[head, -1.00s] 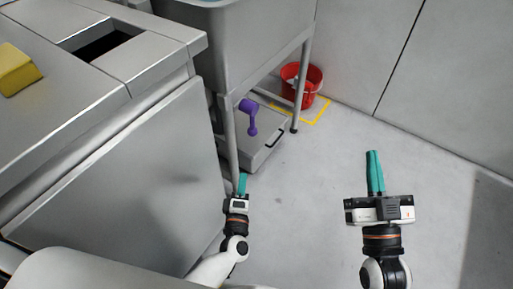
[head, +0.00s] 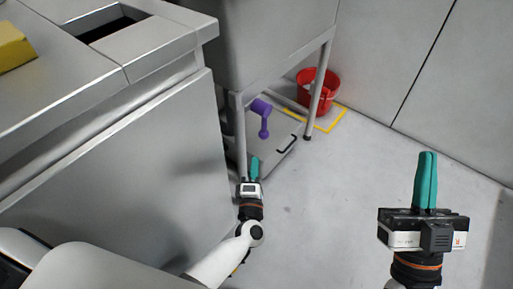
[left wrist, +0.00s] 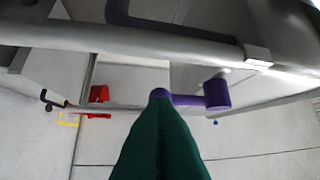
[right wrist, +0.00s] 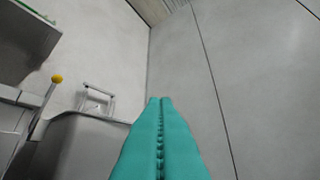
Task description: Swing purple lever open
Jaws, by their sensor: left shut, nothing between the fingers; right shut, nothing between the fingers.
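The purple lever (head: 263,118) hangs under the steel sink, above the low grey box, with its arm pointing down. It also shows in the left wrist view (left wrist: 215,95), where its thick hub is to the right and its arm runs left to a rounded end. My left gripper (head: 255,160) is shut and empty, just below and in front of the lever in the head view. In the left wrist view its fingertips overlap the lever's rounded end; I cannot tell whether they touch. My right gripper (head: 428,157) is shut and empty over open floor, far from the lever.
The sink's front leg (head: 238,135) stands just left of the lever, another leg (head: 319,85) to its right. A steel cabinet (head: 120,160) fills the left. A red bucket (head: 319,92) stands by the wall in a yellow floor marking (head: 340,118). The middle floor is clear.

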